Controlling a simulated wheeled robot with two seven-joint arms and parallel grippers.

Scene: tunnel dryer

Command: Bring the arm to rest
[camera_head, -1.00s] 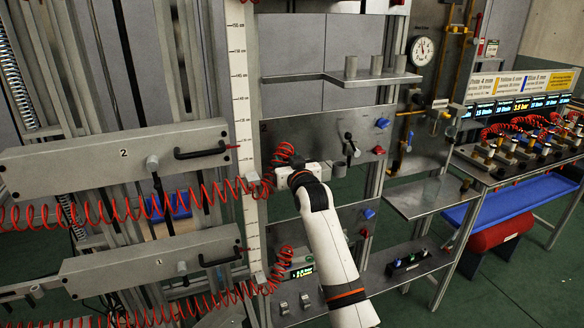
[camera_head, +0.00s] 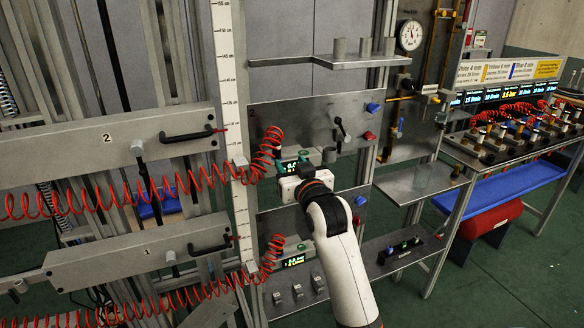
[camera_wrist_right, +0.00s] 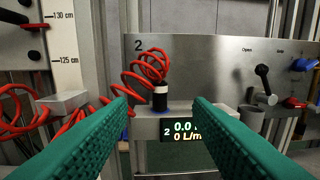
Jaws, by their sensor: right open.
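My right arm reaches up from the bottom of the head view, its gripper (camera_head: 292,162) in front of the steel panel marked 2 (camera_head: 330,108). In the right wrist view the two green ribbed fingers (camera_wrist_right: 162,108) stand wide apart with nothing held between them. A dark hose fitting (camera_wrist_right: 160,96) with a coiled red hose shows past the fingertips, in the gap between them. It stands upright on a unit with a lit display (camera_wrist_right: 186,130). In the head view, my gripper partly covers this unit. My left gripper is in neither view.
A steel shelf with short posts (camera_head: 340,62) juts out above the gripper. A valve lever (camera_head: 340,128) and a red knob (camera_head: 369,136) are right of it. Red coiled hoses (camera_head: 130,200) stretch left past the numbered bars. A lower steel shelf (camera_head: 415,182) is at right.

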